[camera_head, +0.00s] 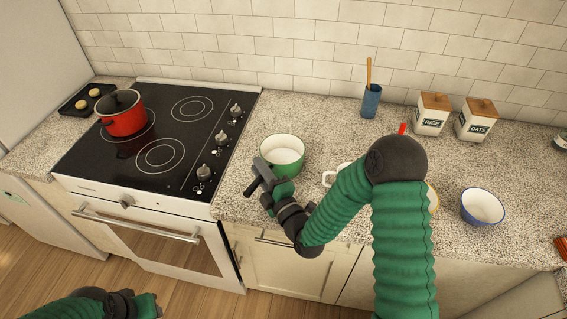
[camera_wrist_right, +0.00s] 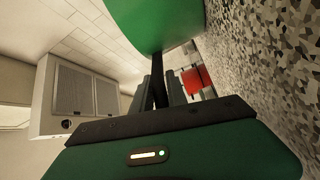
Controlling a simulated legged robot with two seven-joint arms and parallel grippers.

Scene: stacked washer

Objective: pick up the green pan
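The green pan (camera_head: 283,155) has a green outside and a pale inside. It stands upright on the speckled counter, just right of the stove. My right gripper (camera_head: 258,180) is at the pan's near left side, low over the counter's front edge. In the right wrist view the green pan (camera_wrist_right: 155,22) fills the top. A dark bar that looks like its handle (camera_wrist_right: 158,78) runs down between the two grey fingers of my right gripper (camera_wrist_right: 160,92). Whether the fingers press on it is unclear. My left gripper (camera_head: 145,304) is low at the bottom left, its fingers not clear.
A red pot (camera_head: 122,120) stands on the black stove (camera_head: 160,130). My right arm partly hides a white mug (camera_head: 330,178). A blue-rimmed bowl (camera_head: 482,207), a blue utensil cup (camera_head: 371,101) and two canisters (camera_head: 432,115) stand to the right. The counter behind the pan is clear.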

